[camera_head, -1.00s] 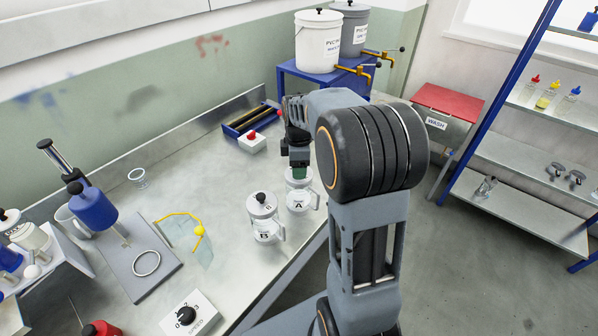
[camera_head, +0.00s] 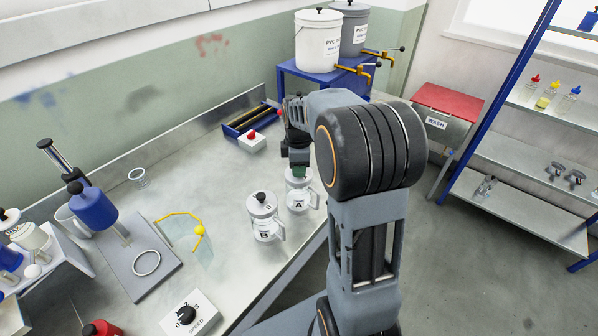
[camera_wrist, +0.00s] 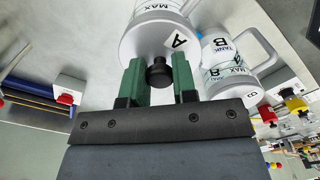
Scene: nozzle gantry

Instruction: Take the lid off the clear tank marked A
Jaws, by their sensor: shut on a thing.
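The clear tank A (camera_head: 298,201) stands near the front edge of the bench, marked with a black A. It also shows at the top of the wrist view (camera_wrist: 166,10). Its pale round lid (camera_wrist: 152,38) has a black knob (camera_wrist: 158,75). My gripper (camera_wrist: 159,80) has its green fingers on either side of the knob and is shut on it. In the head view my gripper (camera_head: 299,172) is directly above tank A and covers much of the lid. I cannot tell whether any gap lies between lid and tank.
The lidded tank B (camera_head: 264,222) stands close beside tank A, its handle towards A; it also shows in the wrist view (camera_wrist: 226,62). A white box with a red button (camera_head: 252,142) and a blue tray (camera_head: 240,124) lie behind. The bench left of tank B is partly clear.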

